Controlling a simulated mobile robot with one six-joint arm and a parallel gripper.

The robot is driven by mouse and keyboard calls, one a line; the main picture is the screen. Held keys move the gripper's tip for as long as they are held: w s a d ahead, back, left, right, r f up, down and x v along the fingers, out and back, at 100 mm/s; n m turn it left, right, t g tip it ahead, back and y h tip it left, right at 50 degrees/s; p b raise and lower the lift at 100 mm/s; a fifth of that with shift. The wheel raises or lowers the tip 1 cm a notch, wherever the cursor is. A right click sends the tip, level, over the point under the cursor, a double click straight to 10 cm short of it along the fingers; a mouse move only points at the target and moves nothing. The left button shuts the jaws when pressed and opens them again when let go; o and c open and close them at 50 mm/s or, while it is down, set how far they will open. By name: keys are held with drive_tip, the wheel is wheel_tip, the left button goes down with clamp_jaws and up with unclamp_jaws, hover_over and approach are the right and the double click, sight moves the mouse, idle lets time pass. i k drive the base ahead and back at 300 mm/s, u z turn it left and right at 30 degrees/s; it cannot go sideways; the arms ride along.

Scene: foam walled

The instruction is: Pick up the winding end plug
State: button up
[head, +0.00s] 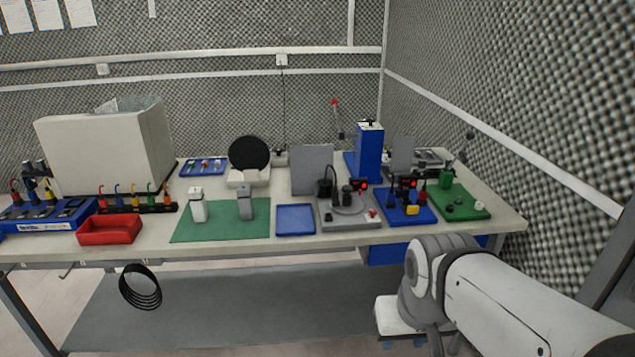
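I cannot tell for sure which small part is the winding end plug. Candidates are too small to make out among the fixtures on the bench (370,238). A grey round fixture (350,206) with dark upright parts stands near the front edge, right of centre. A blue fixture (404,208) with a yellow block and a green fixture (460,203) with small dark round parts stand to its right. My arm reaches in from the lower right, in front of the bench. My gripper's fingers are not visible, so its state does not show.
An empty-looking blue tray (296,219) and a green mat (222,221) with two upright devices lie at the front. A red bin (110,229) and a large pale box (106,147) stand left. A tall blue column (369,153) stands behind the fixtures. Foam walls close the back and right.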

sight(335, 194)
drive_tip(key=u, duration=0.65)
drive_tip(key=i, duration=1.8)
drive_tip(key=z, duration=0.5)
drive_tip(key=k, duration=0.9)
drive_tip(key=z, duration=0.2)
drive_tip(key=i, duration=0.9)
drive_tip(key=u, duration=0.1)
